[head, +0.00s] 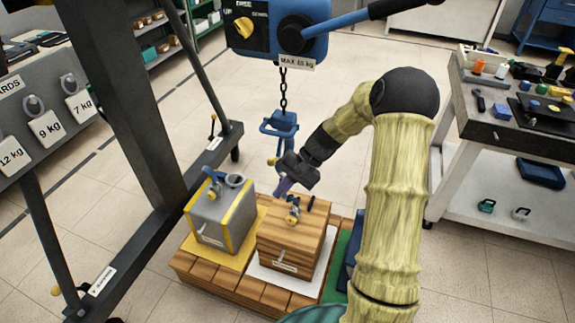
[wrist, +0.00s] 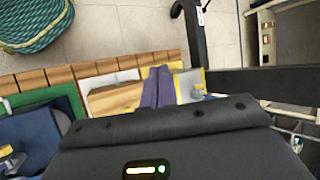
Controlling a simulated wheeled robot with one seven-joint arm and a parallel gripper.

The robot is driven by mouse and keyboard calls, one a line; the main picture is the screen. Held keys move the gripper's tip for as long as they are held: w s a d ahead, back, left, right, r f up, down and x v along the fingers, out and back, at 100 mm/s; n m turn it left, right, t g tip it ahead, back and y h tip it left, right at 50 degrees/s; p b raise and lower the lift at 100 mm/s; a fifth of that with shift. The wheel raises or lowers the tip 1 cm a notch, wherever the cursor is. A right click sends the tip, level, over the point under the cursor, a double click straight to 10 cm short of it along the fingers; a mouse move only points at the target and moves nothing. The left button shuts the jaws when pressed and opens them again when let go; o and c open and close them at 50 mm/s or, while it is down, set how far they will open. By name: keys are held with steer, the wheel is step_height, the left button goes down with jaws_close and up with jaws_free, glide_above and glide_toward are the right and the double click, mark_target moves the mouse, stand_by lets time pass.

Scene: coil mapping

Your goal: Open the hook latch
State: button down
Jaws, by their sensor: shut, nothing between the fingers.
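The blue hook (head: 281,126) hangs on a chain below the hoist in the head view. A small yellow part, perhaps its latch (head: 272,161), shows at its lower left; I cannot tell whether it is open. My gripper (head: 284,187) is just below and beside the hook, with its purple fingers angled down to the left. In the wrist view the fingers (wrist: 158,86) are together and empty. My gripper covers part of the hook's lower end, and contact cannot be told. I cannot make out the hook in the wrist view.
A wooden box (head: 291,244) and a grey yellow-edged box (head: 220,222) stand on a pallet (head: 190,268) below. Both carry fittings on top. The hoist body (head: 277,32) hangs above. A dark frame post (head: 125,90) is at left, a tool bench (head: 490,125) at right.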

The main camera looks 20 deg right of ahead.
steer(key=w+d+f+m+t+y+b, duration=0.1)
steer(key=w+d+t+y, duration=0.3)
steer(key=d, duration=0.4)
steer(key=w+d+f+m+t+y+b, duration=0.2)
steer(key=w+d+m+t+y+b, duration=0.1)
steer(key=w+d, duration=0.4)
steer(key=shift+d+f+m+t+y+b, duration=0.25)
steer(key=shift+d+m+t+y+b, duration=0.15)
steer(key=shift+d+t+y, duration=0.6)
steer(key=shift+w+a+g, duration=0.1)
steer(key=shift+a+g, duration=0.2)
steer(key=shift+a, duration=0.05)
steer(key=w+a+r, duration=0.1)
steer(key=a+r, duration=0.2)
steer(key=a, duration=0.8)
steer(key=shift+p, duration=0.3)
